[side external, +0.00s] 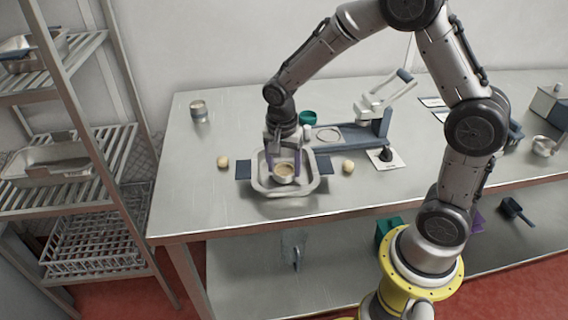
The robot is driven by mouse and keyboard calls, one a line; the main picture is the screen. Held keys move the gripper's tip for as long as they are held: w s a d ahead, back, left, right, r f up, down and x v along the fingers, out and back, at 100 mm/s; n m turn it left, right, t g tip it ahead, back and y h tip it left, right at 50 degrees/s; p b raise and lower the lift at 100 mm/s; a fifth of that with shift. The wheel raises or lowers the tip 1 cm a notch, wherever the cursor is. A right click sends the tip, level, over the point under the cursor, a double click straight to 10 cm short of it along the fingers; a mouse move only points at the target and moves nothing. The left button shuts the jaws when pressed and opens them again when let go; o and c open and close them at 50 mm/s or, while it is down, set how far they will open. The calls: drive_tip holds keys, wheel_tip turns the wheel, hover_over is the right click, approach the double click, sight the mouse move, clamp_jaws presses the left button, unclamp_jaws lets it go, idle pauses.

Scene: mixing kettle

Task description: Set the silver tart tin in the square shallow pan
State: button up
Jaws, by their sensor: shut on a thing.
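The silver tart tin (285,179) is small and round, with a tan filling showing inside it. The square shallow pan (313,187) is light metal and sits near the front of the table, with a dark blue pad at its left and right sides. My gripper (284,174) points down over the pan and is shut on the tart tin, with a finger on either side of it. The tin is within the pan's outline. I cannot tell whether it touches the pan floor. My gripper and wrist hide the back part of the pan.
A tan lump lies left of the pan (223,162) and another right of it (348,166). A blue-grey press (372,130) and a green cup (308,118) stand behind. A can (198,110) is at back left. The table's front left is clear.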

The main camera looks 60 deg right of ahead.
idle(0.3)
drive_tip(key=o, duration=1.3)
drive_tip(key=shift+r, duration=3.45)
